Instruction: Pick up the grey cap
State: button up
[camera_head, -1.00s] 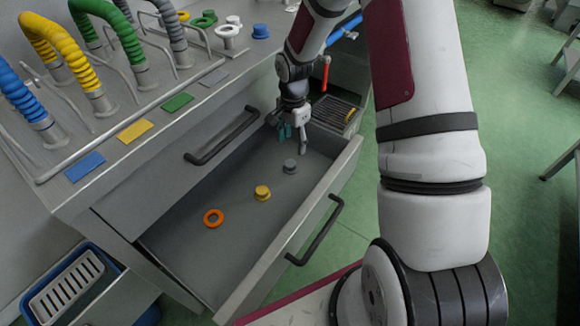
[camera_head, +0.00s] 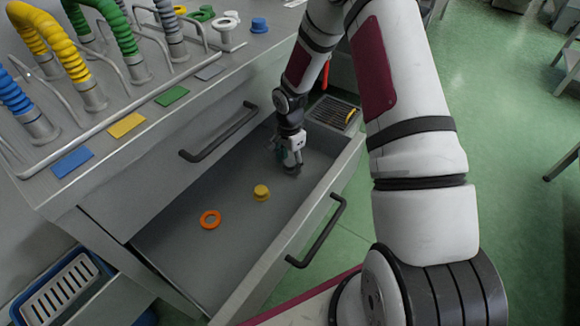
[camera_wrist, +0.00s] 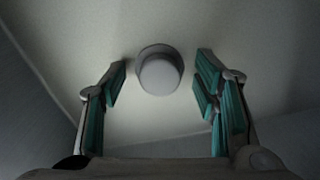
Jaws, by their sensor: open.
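The grey cap (camera_wrist: 159,73) lies on the drawer floor and shows in the wrist view between and just beyond the fingertips. My gripper (camera_wrist: 160,80) is open, with one teal-padded finger at each side of the cap and a gap on both sides. In the head view my gripper (camera_head: 291,160) is low inside the open drawer (camera_head: 190,265), toward its far end. A small part of the grey cap (camera_head: 293,170) shows there beside the fingers; the rest is hidden behind them.
A yellow cap (camera_head: 261,193) and an orange ring (camera_head: 210,219) lie in the drawer nearer the camera. The drawer front with its dark handle (camera_head: 318,232) stands right of my gripper. The cabinet handle (camera_head: 219,132) is at the left. A slotted tray (camera_head: 334,112) lies behind.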

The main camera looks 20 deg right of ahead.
jog(key=c, duration=1.2)
jog(key=shift+r, duration=0.1)
